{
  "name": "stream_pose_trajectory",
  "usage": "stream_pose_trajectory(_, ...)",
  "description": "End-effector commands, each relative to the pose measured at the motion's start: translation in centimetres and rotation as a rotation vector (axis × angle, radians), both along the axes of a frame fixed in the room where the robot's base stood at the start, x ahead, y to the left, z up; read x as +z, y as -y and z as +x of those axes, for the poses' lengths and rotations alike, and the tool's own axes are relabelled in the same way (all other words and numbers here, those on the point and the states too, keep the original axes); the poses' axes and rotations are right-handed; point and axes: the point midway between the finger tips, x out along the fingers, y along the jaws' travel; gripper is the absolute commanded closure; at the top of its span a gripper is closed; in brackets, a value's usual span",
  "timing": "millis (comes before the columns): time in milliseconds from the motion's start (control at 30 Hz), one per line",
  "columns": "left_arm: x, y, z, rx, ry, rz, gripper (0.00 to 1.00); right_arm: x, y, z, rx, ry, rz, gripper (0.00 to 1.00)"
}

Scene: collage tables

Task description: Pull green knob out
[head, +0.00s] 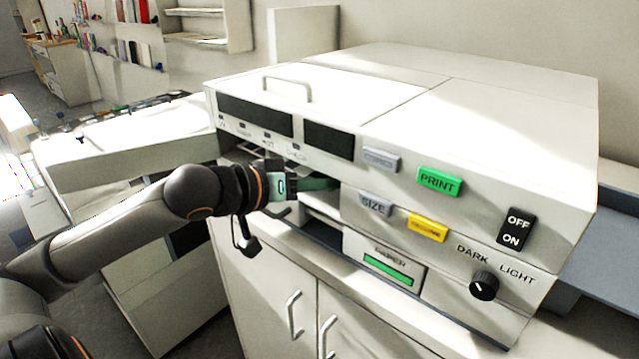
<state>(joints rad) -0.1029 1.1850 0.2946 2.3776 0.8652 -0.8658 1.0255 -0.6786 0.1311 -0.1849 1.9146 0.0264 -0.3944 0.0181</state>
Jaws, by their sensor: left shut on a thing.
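The green knob (322,184) shows as a dark green piece inside the open front bay of a white copier. My left gripper (302,185) reaches into this bay from the left and is shut on the green knob. The fingertips and part of the knob are hard to make out in the shade of the bay. My right gripper is not in view.
The copier (520,130) has a green PRINT button (439,181), a yellow button (427,228), a black dial (484,286) and a paper drawer (384,262) right of the bay. Cabinet doors with handles (293,314) are below. A white unit (125,150) stands at left.

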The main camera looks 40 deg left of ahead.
Motion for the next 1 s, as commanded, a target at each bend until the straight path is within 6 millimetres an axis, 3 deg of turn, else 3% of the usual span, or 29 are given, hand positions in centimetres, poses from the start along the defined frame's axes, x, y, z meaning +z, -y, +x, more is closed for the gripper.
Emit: stream_pose_trajectory(1000,0.0,-0.1,-2.9,-0.002,0.001,-0.003,1.00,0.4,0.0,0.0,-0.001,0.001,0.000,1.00)
